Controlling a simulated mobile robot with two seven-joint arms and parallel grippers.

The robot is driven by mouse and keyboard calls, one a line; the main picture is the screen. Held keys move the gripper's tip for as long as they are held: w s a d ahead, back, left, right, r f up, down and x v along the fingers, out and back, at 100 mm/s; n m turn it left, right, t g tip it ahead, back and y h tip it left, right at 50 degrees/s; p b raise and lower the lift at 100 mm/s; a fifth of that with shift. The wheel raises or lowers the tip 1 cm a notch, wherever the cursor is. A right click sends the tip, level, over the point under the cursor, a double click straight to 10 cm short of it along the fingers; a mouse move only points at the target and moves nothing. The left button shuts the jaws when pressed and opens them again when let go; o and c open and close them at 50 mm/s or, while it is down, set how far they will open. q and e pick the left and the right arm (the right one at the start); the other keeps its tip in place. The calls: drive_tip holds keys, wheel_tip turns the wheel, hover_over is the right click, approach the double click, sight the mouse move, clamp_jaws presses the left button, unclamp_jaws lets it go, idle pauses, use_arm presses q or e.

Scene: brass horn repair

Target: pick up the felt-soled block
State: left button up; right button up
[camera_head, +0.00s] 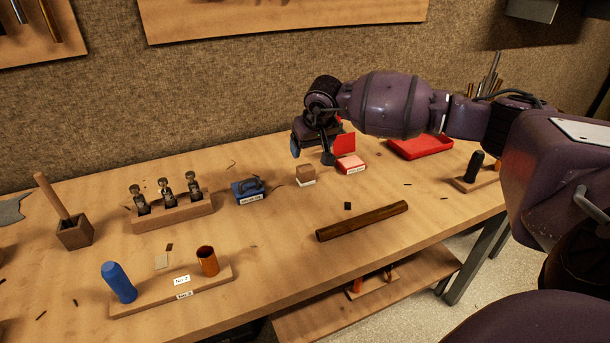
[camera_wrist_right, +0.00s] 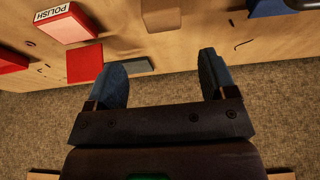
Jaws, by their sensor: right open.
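The felt-soled block (camera_head: 306,173) is a small brown wooden block with a pale layer at its base. It sits on the bench between a blue box and a red box. My right gripper (camera_head: 311,153) is above and behind the block, toward the wall. In the right wrist view its two dark blue fingers (camera_wrist_right: 162,66) are spread apart, and the block (camera_wrist_right: 161,14) shows beyond them at the top edge, apart from both. Nothing is held. My left gripper is not in view.
The open red polish box (camera_head: 351,165) stands right of the block, with a red tray (camera_head: 420,146) farther right. The blue box (camera_head: 248,191) is to the left. A dark wooden rod (camera_head: 362,221) lies in front. A felt-like wall (camera_head: 240,95) rises behind the bench.

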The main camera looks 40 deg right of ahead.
sight(306, 167)
drive_tip(key=x, duration=0.4)
drive_tip(key=shift+a+f+b, duration=0.1)
drive_tip(key=shift+f+b, duration=0.05)
drive_tip(key=shift+b, duration=0.2)
drive_tip(key=shift+w+f, duration=0.1)
drive_tip(key=shift+f, duration=0.3)
drive_tip(key=f, duration=0.4)
drive_tip(key=shift+w+a+f+b, duration=0.1)
drive_tip(key=shift+w+f+b, duration=0.25)
drive_tip(key=shift+f+b, duration=0.05)
drive_tip(key=shift+w+f, duration=0.15)
drive_tip(key=shift+c, duration=0.5)
drive_tip(key=c, duration=0.9)
use_arm(q)
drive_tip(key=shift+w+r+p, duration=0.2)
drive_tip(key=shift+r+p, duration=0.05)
drive_tip(key=shift+p, duration=0.8)
use_arm(e)
wheel_tip(306, 167, up, 20)
